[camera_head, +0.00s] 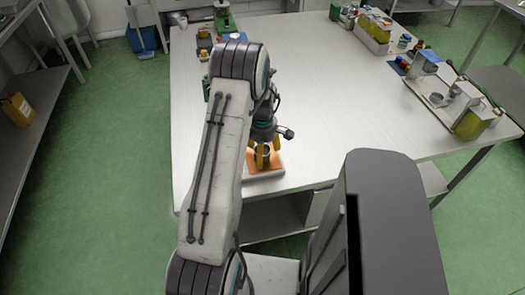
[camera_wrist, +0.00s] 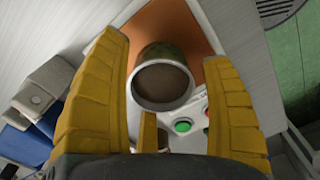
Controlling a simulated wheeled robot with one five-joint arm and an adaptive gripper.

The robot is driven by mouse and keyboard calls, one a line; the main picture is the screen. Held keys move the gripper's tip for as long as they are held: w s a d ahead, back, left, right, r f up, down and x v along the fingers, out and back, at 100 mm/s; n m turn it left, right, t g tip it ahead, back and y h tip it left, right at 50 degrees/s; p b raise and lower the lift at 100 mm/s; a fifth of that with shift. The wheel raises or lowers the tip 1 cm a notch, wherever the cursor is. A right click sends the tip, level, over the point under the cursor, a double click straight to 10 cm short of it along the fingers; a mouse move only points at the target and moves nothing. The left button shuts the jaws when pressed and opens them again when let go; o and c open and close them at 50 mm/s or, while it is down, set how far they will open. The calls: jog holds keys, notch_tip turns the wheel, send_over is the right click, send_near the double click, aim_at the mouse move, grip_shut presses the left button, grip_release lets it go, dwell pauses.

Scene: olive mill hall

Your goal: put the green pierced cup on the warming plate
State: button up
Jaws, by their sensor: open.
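The warming plate (camera_head: 262,171) has an orange top and a pale housing, and sits at the near edge of the white table. In the wrist view the warming plate (camera_wrist: 186,22) shows its orange top and a green button on the housing. The cup (camera_wrist: 163,78), dull dark green with a pale rim, appears to stand on the orange top. Its piercings cannot be made out. My gripper (camera_head: 266,153) is over the plate, pointing down. In the wrist view its yellow fingers (camera_wrist: 162,62) are open on either side of the cup, with visible gaps.
Grey and blue items (camera_wrist: 42,92) lie left of the plate in the wrist view. Bottles and trays (camera_head: 455,105) line the table's right side, and a green device (camera_head: 223,18) stands at the back. The table's middle (camera_head: 335,90) is clear.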

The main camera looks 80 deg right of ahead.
notch_tip(320, 180, up, 12)
jog(key=shift+b, duration=0.35)
jog(key=shift+r, duration=0.1)
